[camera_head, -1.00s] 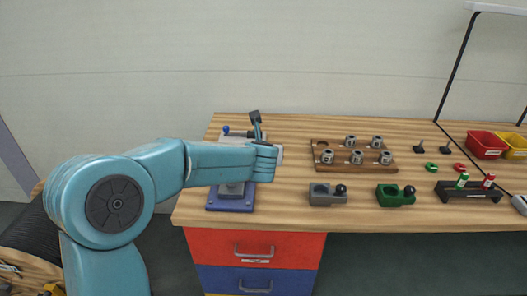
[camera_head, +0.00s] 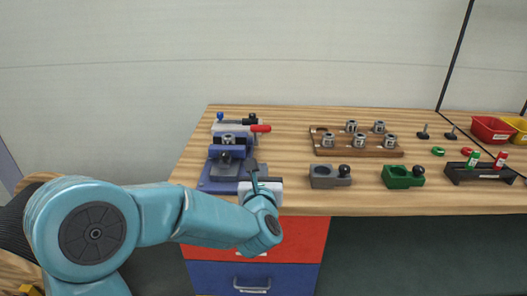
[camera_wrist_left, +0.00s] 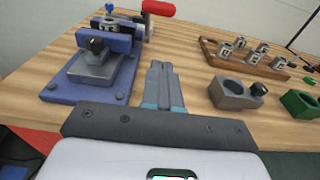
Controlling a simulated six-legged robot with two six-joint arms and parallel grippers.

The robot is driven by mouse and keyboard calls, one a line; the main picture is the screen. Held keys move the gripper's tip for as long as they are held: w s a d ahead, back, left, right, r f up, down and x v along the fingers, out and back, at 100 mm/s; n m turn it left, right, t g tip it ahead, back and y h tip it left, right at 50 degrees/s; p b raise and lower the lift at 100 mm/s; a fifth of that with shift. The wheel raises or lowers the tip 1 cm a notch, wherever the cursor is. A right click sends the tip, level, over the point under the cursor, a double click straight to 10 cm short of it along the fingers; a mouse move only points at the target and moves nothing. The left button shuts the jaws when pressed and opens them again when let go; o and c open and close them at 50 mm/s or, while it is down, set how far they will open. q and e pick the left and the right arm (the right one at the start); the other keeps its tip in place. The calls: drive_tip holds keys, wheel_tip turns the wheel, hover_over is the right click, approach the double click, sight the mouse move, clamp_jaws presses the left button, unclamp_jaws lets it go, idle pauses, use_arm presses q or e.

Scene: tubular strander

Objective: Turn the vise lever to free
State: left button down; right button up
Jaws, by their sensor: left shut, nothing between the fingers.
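The vise (camera_head: 228,150) is blue and grey and stands on a blue base plate at the left of the wooden bench. Its lever with a red grip (camera_head: 260,128) points to the right in the head view. In the left wrist view the vise (camera_wrist_left: 98,62) is at the upper left and the red lever grip (camera_wrist_left: 158,8) is at the top edge. My left gripper (camera_head: 253,168) is shut and empty, in front and to the right of the vise, apart from the lever. Its closed fingers (camera_wrist_left: 160,82) point forward over bare wood. My right gripper is not in view.
A wooden block with several metal collets (camera_head: 355,142) stands right of the vise. In front of it are a grey holder (camera_head: 330,176) and a green holder (camera_head: 403,177). Red and yellow bins (camera_head: 492,129) stand far right. Drawers (camera_head: 250,277) are below the bench.

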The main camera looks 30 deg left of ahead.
use_arm(q)
drive_tip(key=r+p+x, duration=0.2)
drive_tip(key=p+x, duration=0.2)
drive_tip(key=x, duration=0.8)
drive_tip(key=shift+w+a+r, duration=0.25)
drive_tip(key=shift+w+r, duration=0.1)
drive_tip(key=shift+r, duration=0.1)
